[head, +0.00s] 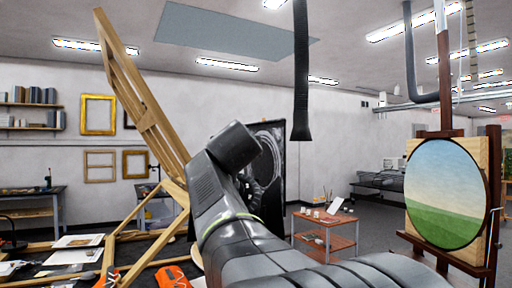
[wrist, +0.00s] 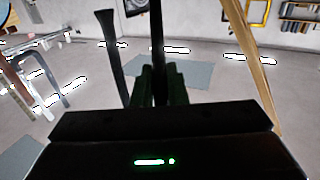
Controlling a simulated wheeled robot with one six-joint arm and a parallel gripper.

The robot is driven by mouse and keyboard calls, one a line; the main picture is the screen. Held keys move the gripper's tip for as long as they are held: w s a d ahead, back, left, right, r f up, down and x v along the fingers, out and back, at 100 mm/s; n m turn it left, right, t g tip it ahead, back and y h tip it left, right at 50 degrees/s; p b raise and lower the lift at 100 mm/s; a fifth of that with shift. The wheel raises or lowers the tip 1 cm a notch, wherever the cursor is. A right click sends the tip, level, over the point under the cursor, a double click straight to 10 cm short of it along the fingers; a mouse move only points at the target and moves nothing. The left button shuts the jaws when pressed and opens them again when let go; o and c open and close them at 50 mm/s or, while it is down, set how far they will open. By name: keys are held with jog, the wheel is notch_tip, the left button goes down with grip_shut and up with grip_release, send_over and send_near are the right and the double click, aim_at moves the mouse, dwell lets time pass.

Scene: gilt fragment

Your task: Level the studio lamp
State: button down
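I cannot pick out the studio lamp with certainty in either view. A long black hanging piece (head: 301,70) with a flared lower end comes down from the ceiling in the head view. It looks the same as the dark tapered piece (wrist: 110,55) left of the fingers in the wrist view, which is upside down. My gripper (wrist: 163,75) shows dark fingers near the middle of the wrist view. A thin dark bar (wrist: 157,35) rises between or behind them. I cannot tell whether they touch it. In the head view my arm hides the gripper.
A tall wooden easel frame (head: 145,95) leans at left. A dark picture (head: 268,150) stands behind my arm. A red cart (head: 325,222) holds small items. A landscape painting (head: 446,192) stands on an easel at right. Gilt frames (head: 98,97) hang on the wall.

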jog(key=shift+f+b, duration=0.15)
jog(key=shift+b, duration=0.2)
jog(key=s+d+f+t+y+b, duration=0.1)
jog(key=s+f+t+b, duration=0.5)
jog(key=b, duration=2.9)
notch_tip(320, 180, down, 3)
jog(key=shift+s+d+f, duration=0.1)
jog(key=shift+s+d, duration=0.05)
jog(key=shift+s, duration=0.8)
jog(key=shift+t+b, duration=0.3)
jog(key=shift+s, duration=0.1)
jog(key=c, duration=1.5)
grip_release()
jog(key=shift+o, duration=0.2)
jog(key=shift+s, duration=0.1)
